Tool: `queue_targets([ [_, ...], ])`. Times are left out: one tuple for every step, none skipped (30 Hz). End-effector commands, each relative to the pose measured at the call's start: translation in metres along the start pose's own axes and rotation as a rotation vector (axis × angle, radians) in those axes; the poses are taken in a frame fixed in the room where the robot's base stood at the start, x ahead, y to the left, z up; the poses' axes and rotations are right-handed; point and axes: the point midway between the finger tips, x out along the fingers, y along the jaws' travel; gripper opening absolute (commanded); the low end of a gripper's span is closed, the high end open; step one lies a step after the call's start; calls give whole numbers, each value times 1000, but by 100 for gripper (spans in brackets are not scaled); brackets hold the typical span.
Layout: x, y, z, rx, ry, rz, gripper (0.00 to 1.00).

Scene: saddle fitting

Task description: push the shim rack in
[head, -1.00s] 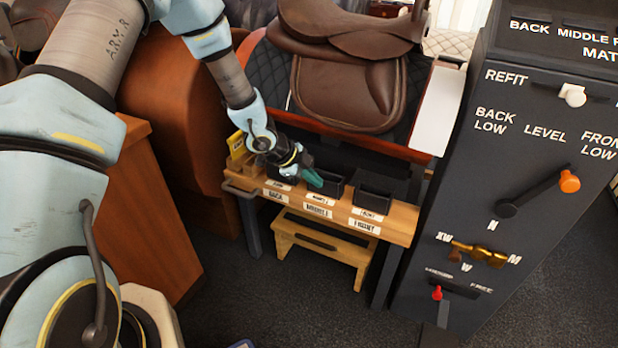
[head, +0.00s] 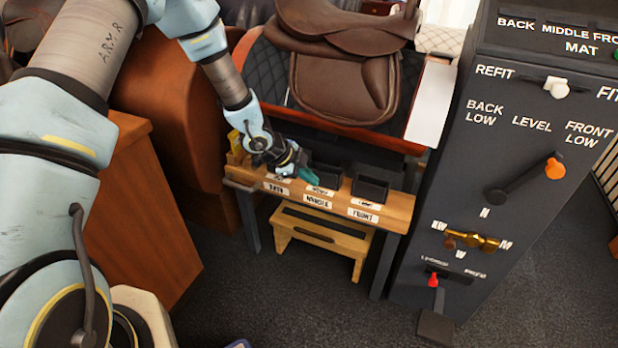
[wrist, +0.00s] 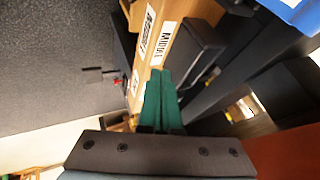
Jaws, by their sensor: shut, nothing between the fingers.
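The shim rack (head: 392,208) is a long wooden shelf on dark legs below the saddle. Its front edge carries white BACK, MIDDLE and FRONT labels, and dark trays sit on top. A dark bar handle is at its left end. My gripper (head: 310,177) is shut and empty, with green fingertips low over the rack beside the middle tray. The arm hides most of the back tray. In the wrist view the green fingers (wrist: 162,100) are together and point at the rack's wooden edge (wrist: 168,38) near the MIDDLE label. I cannot tell whether they touch it.
A brown saddle (head: 345,75) rests on its stand behind the rack. A wooden step stool (head: 322,238) stands beneath. A dark control panel (head: 460,180) with levers is close on the right. A wooden cabinet (head: 150,215) is on the left. The floor in front is clear.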

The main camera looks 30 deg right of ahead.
Motion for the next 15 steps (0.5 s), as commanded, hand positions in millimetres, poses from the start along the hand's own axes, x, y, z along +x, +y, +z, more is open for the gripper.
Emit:
queue_targets([
  [0, 1, -1, 0, -1, 1, 0],
  [-6, -1, -1, 0, -2, -1, 0],
  [-11, 0, -1, -1, -2, 0, 0],
  [-14, 0, 0, -1, -2, 1, 0],
  [-18, 0, 0, -1, -2, 0, 0],
  [-23, 0, 0, -1, -2, 0, 0],
  [-26, 0, 0, -2, -2, 1, 0],
  [-30, 1, 0, -2, -3, 1, 0],
  [-36, 0, 0, -1, -3, 1, 0],
  [-40, 0, 0, 0, -3, 1, 0],
  [-44, 0, 0, -2, -3, 1, 0],
  [-50, 0, 0, -3, -3, 1, 0],
  [-54, 0, 0, -1, -3, 2, 0],
  [-60, 0, 0, 0, -3, 1, 0],
  [-66, 0, 0, -2, -3, 1, 0],
])
